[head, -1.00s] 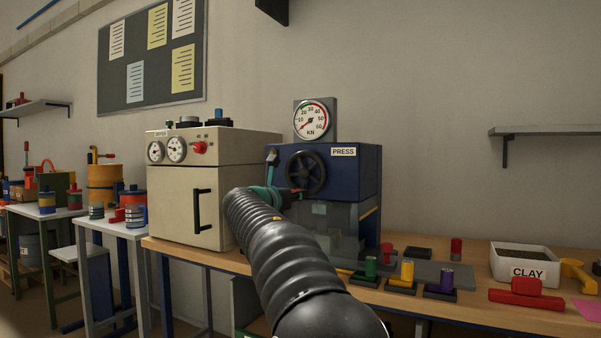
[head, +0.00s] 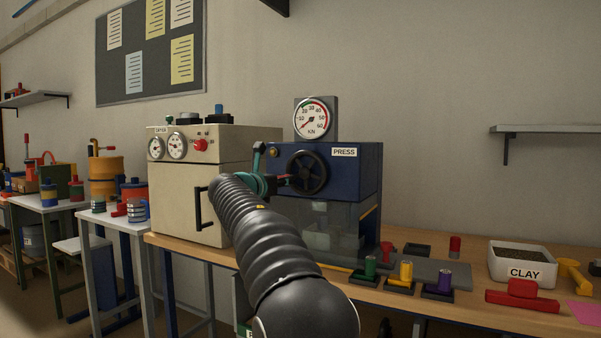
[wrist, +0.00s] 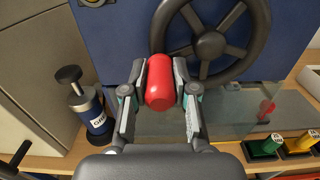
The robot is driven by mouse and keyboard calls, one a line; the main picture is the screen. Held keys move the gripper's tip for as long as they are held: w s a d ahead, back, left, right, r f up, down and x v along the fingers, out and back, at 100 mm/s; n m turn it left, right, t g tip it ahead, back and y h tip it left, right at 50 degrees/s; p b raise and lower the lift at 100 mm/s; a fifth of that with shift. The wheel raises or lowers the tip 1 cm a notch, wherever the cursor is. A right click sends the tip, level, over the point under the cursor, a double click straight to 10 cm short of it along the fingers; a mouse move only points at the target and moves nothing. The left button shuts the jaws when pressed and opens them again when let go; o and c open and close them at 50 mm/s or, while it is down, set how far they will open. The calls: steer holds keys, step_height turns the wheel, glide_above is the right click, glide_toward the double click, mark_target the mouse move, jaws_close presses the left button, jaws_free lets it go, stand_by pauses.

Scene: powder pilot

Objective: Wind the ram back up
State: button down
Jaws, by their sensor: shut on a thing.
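The blue press (head: 358,180) stands on the bench with a black handwheel (head: 326,175) on its front, which also shows large in the wrist view (wrist: 253,38). A red knob (wrist: 159,85) sits at the left rim of the wheel. My gripper (wrist: 160,82) is shut on this knob, with one finger on each side. In the head view my gripper (head: 272,183) is at the wheel's left side, partly hidden by my arm. The ram behind the clear guard (head: 338,232) is hard to make out. The gauge (head: 311,119) on top has its needle near the low end.
A cream oven-like cabinet (head: 180,205) stands close on the left. A blue grease pump (wrist: 92,112) stands left of my gripper. Green, yellow and purple pieces (head: 404,272) and a clay tray (head: 521,276) are on the bench to the right.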

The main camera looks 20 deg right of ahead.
mark_target(289, 165)
steer(key=shift+s+r, duration=0.1)
steer(key=shift+r, duration=0.35)
steer(key=shift+r, duration=1.4)
steer(key=shift+d+r, duration=0.1)
